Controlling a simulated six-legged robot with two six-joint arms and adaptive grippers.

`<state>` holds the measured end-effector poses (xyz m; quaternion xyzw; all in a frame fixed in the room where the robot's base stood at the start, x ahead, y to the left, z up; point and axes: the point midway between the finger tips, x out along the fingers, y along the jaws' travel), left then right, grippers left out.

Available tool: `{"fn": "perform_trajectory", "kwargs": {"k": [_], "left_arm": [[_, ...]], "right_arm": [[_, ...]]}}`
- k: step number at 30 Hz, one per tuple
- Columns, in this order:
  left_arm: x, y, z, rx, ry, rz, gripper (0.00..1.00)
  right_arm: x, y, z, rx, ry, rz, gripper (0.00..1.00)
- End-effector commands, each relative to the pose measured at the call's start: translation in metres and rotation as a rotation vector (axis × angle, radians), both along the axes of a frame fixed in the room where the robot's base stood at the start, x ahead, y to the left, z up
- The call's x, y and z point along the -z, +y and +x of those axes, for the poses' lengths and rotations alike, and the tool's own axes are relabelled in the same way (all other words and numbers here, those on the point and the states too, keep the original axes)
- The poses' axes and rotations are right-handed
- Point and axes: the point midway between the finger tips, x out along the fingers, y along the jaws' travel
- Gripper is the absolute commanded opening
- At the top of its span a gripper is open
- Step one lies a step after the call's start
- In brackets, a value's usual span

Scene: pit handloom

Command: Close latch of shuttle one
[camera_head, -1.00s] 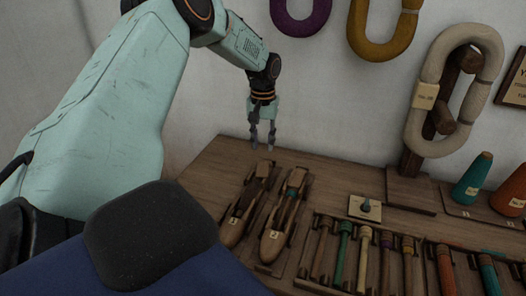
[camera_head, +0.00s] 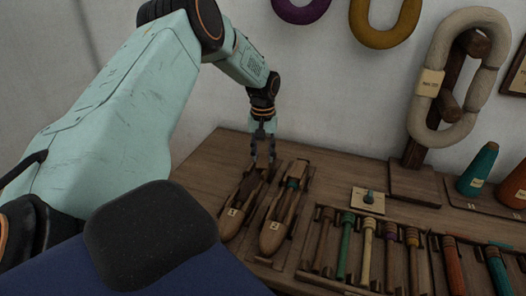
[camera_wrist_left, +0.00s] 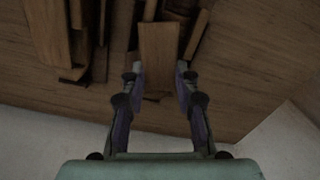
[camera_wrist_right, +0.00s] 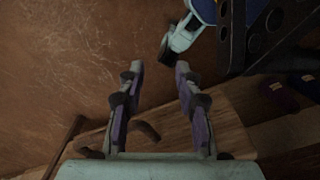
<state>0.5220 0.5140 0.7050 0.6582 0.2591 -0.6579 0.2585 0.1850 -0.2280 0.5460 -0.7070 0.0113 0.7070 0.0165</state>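Shuttle one (camera_head: 232,215), a wooden boat-shaped shuttle tagged "1", lies at the left end of the bench beside shuttle two (camera_head: 273,232), tagged "2". My left gripper (camera_head: 262,163) points down over the far end of shuttle one, its fingers apart. In the left wrist view a flat wooden piece (camera_wrist_left: 158,45), perhaps the latch of shuttle one, shows between and beyond the open fingertips (camera_wrist_left: 160,70). I cannot tell whether they touch it. In the head view the fingers partly hide that end. My right gripper (camera_wrist_right: 157,75) is open and empty, seen only in its wrist view.
A tray of coloured bobbins (camera_head: 366,250) stands right of the shuttles. A small plate with a teal knob (camera_head: 368,197) lies behind it. A cream yarn hank (camera_head: 430,85) hangs on a wooden stand. Bare bench (camera_head: 205,165) lies left of the shuttles.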

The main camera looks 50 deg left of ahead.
Motion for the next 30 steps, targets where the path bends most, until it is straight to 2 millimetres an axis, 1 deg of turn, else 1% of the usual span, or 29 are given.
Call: {"fn": "perform_trajectory", "kwargs": {"k": [5,15,26,30], "left_arm": [[-0.0005,0.0000,0.0001,0.000,0.000,0.000,0.30],[-0.0006,0.0000,0.0000,0.000,0.000,0.000,0.01],[-0.0006,0.0001,-0.0002,0.001,0.000,0.000,0.00],[-0.0021,0.0002,-0.0006,0.032,0.002,0.001,0.00]], "right_arm": [[-0.0005,0.0000,0.0000,0.000,0.000,0.000,0.34],[-0.0005,0.0000,0.0000,0.000,0.000,0.000,0.34],[-0.0009,0.0000,0.0001,0.000,0.000,0.000,0.34],[-0.0093,0.0000,0.0000,0.000,0.000,0.000,0.34]]}}
